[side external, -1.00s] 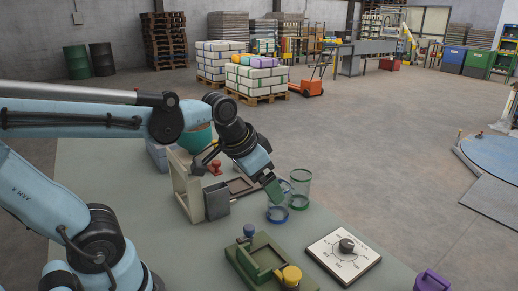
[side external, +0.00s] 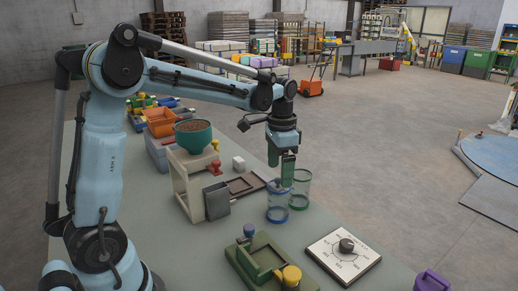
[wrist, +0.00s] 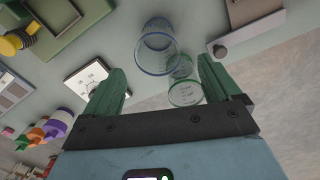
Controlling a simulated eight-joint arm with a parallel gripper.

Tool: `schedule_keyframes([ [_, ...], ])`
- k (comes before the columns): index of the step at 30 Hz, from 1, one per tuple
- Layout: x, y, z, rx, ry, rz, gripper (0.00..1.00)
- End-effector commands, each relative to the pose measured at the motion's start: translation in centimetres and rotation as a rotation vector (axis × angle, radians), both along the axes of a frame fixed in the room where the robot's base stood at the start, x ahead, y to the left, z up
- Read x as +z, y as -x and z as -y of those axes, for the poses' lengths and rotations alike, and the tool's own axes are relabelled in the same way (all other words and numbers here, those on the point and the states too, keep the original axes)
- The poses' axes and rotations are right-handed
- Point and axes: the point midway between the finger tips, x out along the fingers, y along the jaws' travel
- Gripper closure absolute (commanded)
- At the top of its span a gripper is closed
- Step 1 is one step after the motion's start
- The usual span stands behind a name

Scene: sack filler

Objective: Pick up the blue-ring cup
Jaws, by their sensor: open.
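The blue-ring cup (side external: 277,213) is a clear cup with blue rings, standing on the table in the side view. It also shows at the top middle of the wrist view (wrist: 157,48). A similar clear cup with green rings (side external: 303,190) stands just behind it to the right, and it also appears in the wrist view (wrist: 184,94). My gripper (side external: 280,174) points down just above and behind the blue-ring cup. In the wrist view its green fingers (wrist: 161,65) are spread with nothing held between them.
A teal bowl of brown material (side external: 193,137) sits on a beige stand (side external: 181,185) to the left. A green fixture (side external: 262,262) and a white dial plate (side external: 343,258) lie in front. A purple lidded item (side external: 432,281) is at the near right edge.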

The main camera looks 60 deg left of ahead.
Motion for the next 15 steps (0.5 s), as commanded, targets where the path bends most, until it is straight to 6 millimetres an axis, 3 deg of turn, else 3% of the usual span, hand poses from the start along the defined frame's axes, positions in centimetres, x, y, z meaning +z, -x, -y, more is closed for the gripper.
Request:
schedule_keyframes([
  [6,-3.4,0.0,0.0,0.001,-0.001,0.001,0.1],
  [15,-5.3,0.1,0.1,0.001,0.0,0.002,0.1],
])
